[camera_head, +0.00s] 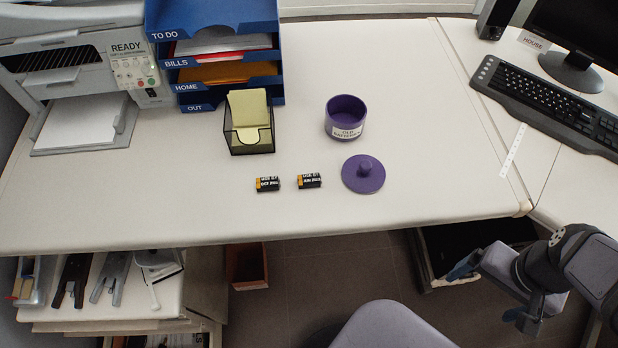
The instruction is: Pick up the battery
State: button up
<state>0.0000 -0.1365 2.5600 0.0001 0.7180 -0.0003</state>
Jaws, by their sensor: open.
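Two small black-and-orange batteries lie side by side, a little apart, on the pale desk. One is the left battery (268,184) and the other is the right battery (309,181). Behind and to the right of them stands an open purple round container (346,130) with a label that seems to read "OLD BATTERIES". Its purple lid (363,174) lies flat, knob up, just right of the right battery. My gripper (487,293) is at the lower right, beyond the desk's front edge and far from both batteries. It is open, with nothing seen between its fingers.
A black mesh note holder (249,140) and blue stacked letter trays (216,60) stand behind the batteries, with a printer (85,60) at left. A keyboard (545,100) and a ruler (513,150) lie at right. The desk's front is clear. A chair (392,328) stands below.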

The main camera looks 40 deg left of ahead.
dwell(0.4)
jog(key=c, duration=1)
jog(key=shift+c, duration=0.2)
